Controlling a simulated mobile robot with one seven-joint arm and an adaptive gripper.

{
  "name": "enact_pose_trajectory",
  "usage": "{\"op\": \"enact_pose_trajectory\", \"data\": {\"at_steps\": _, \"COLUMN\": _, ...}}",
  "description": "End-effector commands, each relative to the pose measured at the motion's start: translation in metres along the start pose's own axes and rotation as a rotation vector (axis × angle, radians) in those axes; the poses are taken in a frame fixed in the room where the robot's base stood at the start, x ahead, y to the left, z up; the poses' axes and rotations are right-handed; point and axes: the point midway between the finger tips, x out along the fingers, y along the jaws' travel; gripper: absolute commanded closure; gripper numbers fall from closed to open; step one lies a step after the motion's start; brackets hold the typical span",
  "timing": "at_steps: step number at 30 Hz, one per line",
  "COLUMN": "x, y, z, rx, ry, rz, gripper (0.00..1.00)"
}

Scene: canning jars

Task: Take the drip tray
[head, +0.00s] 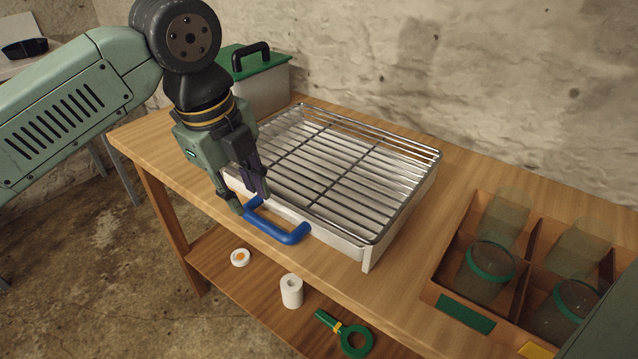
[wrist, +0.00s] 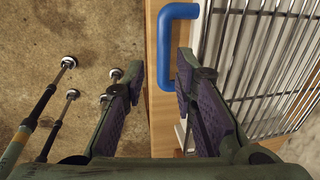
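The drip tray (head: 332,237) is a shallow pale metal tray with a wire rack (head: 335,175) on top, lying on the wooden workbench. In the wrist view the handle (wrist: 177,45) is at the top, and the rack (wrist: 265,60) fills the right. My gripper (head: 251,203) points down at the left end of the handle. In the wrist view my gripper (wrist: 160,82) is open and empty. The right finger overlaps the handle's lower end; I cannot tell whether they touch.
A divided wooden crate (head: 447,262) with glass jars stands at the right. A metal box with a green lid (head: 262,62) stands behind my gripper.

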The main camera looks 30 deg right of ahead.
Motion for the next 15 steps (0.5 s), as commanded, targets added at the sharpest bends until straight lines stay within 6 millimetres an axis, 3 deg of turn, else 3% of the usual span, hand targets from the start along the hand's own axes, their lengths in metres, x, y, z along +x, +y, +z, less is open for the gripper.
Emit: {"op": "enact_pose_trajectory", "data": {"at_steps": 15, "x": 0.06, "y": -0.005, "z": -0.003, "rx": 0.008, "ry": 0.007, "rz": -0.004, "gripper": 0.74}}
